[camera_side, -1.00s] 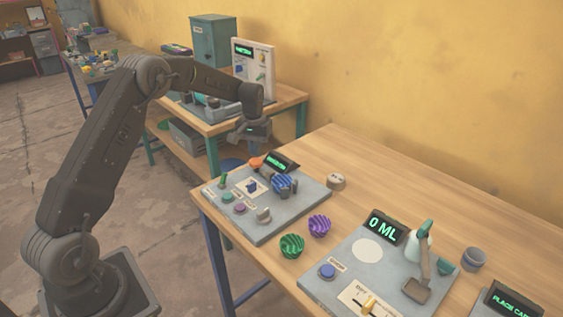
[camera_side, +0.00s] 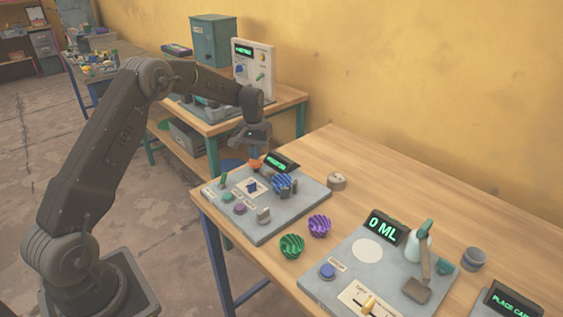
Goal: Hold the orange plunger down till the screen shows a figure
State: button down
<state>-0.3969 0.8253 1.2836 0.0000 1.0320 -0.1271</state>
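The orange plunger (camera_side: 256,164) is at the back left of the grey plate (camera_side: 295,211) on the near table. My gripper (camera_side: 254,153) points down right over the plunger, with its tip at or just above the orange top. I cannot tell whether they touch, or whether the fingers are open or shut. The small black screen (camera_side: 281,163) beside the plunger shows green text too small to read. A blue striped ball (camera_side: 284,183) sits in a holder on the plate, in front of the screen.
Green (camera_side: 291,246) and purple (camera_side: 319,225) striped balls lie on the table to the right of the plate. A second panel (camera_side: 340,287) has a screen (camera_side: 385,227) reading "0 ML". A grey-brown round piece (camera_side: 337,181) stands behind. The table's back middle is clear.

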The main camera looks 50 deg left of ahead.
jog(key=shift+f, duration=0.3)
jog(key=shift+f, duration=0.25)
jog(key=shift+s+f, duration=0.1)
jog(key=shift+f, duration=0.75)
dwell(2.3)
jog(key=shift+r, duration=2.65)
